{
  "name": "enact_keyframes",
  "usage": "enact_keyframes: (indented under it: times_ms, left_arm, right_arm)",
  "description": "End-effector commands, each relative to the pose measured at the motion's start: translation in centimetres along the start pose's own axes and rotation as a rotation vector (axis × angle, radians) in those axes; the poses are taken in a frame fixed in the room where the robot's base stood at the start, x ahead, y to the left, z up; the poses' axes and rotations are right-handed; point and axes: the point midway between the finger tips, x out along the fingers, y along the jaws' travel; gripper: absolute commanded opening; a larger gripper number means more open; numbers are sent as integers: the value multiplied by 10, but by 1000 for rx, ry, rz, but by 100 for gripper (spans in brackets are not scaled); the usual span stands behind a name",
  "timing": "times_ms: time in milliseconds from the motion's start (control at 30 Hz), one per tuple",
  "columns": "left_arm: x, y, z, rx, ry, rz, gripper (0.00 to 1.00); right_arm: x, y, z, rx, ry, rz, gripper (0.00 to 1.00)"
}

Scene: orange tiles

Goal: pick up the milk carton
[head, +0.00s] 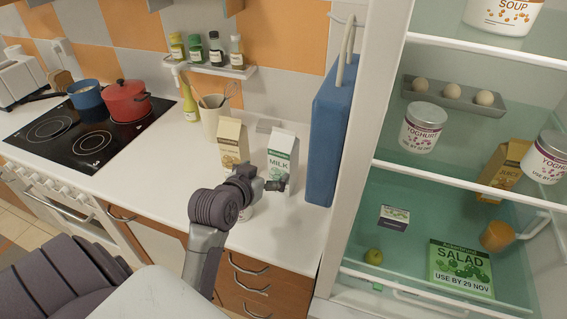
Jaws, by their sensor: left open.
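The milk carton (282,154) is white and green with a gable top and stands upright on the white counter. It is just left of the blue board. My left gripper (282,184) is at the carton's lower front, with its arm reaching in from below. It is open, and no object shows between its fingers. It hides a little of the carton's base; I cannot tell if it touches the carton. My right gripper is not in view.
A tan carton (232,142) stands close left of the milk, beside a utensil holder (212,122). A blue board (329,140) stands to the right, next to the open fridge (385,165). A red pot (127,103) is on the stove. The counter's left front is clear.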

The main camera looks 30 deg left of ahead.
Motion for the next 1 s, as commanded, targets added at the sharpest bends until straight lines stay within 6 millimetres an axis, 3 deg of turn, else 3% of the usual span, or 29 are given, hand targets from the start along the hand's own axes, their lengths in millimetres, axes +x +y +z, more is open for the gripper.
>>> enact_keyframes:
  times_ms: [133,400,667,1000]
  left_arm:
    - [22,-4,-8,-9,18,-6,100]
    - [72,-4,-7,-7,15,-5,100]
    - [90,-5,-8,-5,16,-6,100]
    - [133,-9,-7,-6,15,-6,100]
  right_arm:
    - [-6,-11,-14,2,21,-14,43]
    - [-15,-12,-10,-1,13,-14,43]
    - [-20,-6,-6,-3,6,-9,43]
    - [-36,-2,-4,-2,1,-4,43]
